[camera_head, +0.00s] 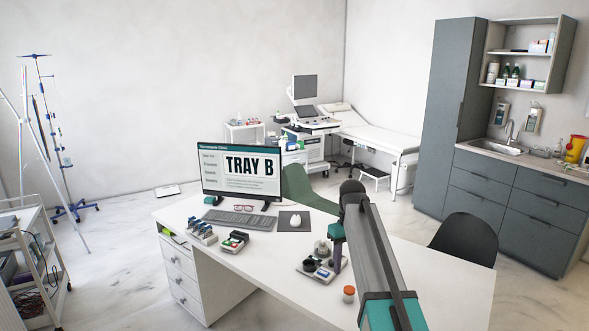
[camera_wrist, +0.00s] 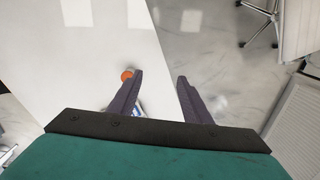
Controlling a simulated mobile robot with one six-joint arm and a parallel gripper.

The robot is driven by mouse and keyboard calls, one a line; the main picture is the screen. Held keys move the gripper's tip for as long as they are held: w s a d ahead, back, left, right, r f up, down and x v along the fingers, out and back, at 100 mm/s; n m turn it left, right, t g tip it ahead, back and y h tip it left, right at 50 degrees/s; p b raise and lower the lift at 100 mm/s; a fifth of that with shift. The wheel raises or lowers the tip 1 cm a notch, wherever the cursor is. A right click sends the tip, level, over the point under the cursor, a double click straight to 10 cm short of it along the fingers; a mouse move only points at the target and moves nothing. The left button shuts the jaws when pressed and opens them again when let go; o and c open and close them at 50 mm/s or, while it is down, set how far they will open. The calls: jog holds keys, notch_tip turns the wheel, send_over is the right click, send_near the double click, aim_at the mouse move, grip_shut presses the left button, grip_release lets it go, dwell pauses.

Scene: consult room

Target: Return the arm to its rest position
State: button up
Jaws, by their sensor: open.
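My arm reaches from the lower right over the desk (camera_head: 420,262) in the head view, then bends down at its far end. My gripper (camera_head: 337,268) points down near a small tray of items on the desk. In the wrist view, the two dark fingers of my gripper (camera_wrist: 160,78) stand apart with nothing held between them. The desk's white top (camera_wrist: 85,50) and its edge show beyond them. An orange-capped jar (camera_wrist: 127,74) shows close beside the left finger, and it stands on the desk in the head view (camera_head: 349,294).
A monitor (camera_head: 238,168) reading "TRAY B", a keyboard (camera_head: 236,217) and small trays with items (camera_head: 235,241) stand on the desk. A dark chair (camera_head: 465,238) is at right, a green chair (camera_head: 300,185) behind the desk. A cart (camera_head: 30,255) is far left. Open floor lies left of the desk.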

jog(key=s+f+g+b, duration=0.2)
jog(key=s+f, duration=0.4)
jog(key=f, duration=0.6)
jog(key=s+f+g+b, duration=0.15)
jog(key=s+f, duration=0.45)
jog(key=f, duration=0.7)
jog(key=s+f+g+b, duration=0.1)
jog(key=s+f+b, duration=0.1)
jog(key=s+f, duration=0.75)
jog(key=s+f+m+b, duration=0.2)
jog(key=s+f, duration=0.9)
jog(key=s, duration=0.3)
jog(key=s+f+m+g+b, duration=0.1)
jog(key=s+f+m, duration=0.1)
jog(key=s+f, duration=1)
jog(key=shift+s+d+f+m+b, duration=0.25)
jog(key=shift+s+m+b, duration=0.15)
jog(key=shift+s, duration=0.85)
